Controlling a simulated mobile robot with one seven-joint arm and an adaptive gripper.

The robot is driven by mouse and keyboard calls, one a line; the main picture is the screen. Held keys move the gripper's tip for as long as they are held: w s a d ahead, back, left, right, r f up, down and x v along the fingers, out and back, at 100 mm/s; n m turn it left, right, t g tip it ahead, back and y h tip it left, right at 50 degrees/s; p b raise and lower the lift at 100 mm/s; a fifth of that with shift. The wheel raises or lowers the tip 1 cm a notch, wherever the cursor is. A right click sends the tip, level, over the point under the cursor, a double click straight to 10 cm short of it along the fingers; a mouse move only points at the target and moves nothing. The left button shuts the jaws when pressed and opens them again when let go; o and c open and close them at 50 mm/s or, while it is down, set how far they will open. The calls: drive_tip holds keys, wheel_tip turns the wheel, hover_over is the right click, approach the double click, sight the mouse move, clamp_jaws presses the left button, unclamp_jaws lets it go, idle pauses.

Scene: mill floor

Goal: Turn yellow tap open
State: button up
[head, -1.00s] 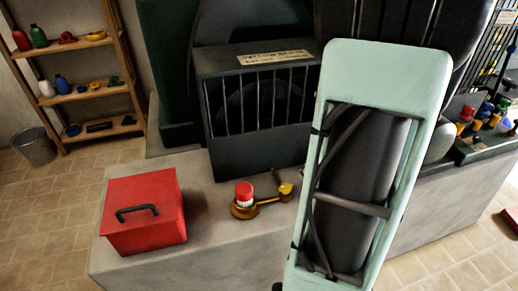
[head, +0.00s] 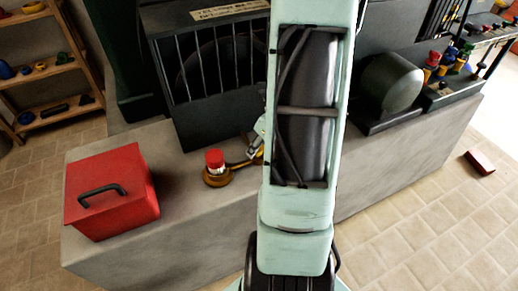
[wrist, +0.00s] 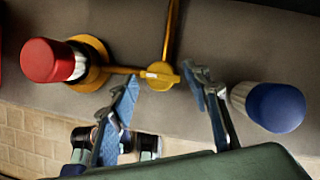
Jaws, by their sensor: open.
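The yellow tap (wrist: 160,76) shows in the wrist view as a small yellow handle with a pale mark, on a brass pipe. My gripper (wrist: 160,80) is open, with its two blue fingers on either side of the tap and apart from it, as far as I can see. In the head view my arm hides most of the tap, and only a bit of my gripper shows beside the arm. A red-capped fitting (wrist: 50,62) on a brass base joins the pipe at the left; it also shows in the head view (head: 215,160).
A blue-capped fitting (wrist: 268,104) is close to the right finger in the wrist view. A red toolbox (head: 110,190) stands on the grey plinth (head: 190,220), left of the pipe. A dark barred guard (head: 215,75) rises behind it.

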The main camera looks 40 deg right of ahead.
drive_tip(key=shift+w+f, duration=0.15)
drive_tip(key=shift+f, duration=0.2)
drive_tip(key=shift+c, duration=0.4)
drive_tip(key=c, duration=1.1)
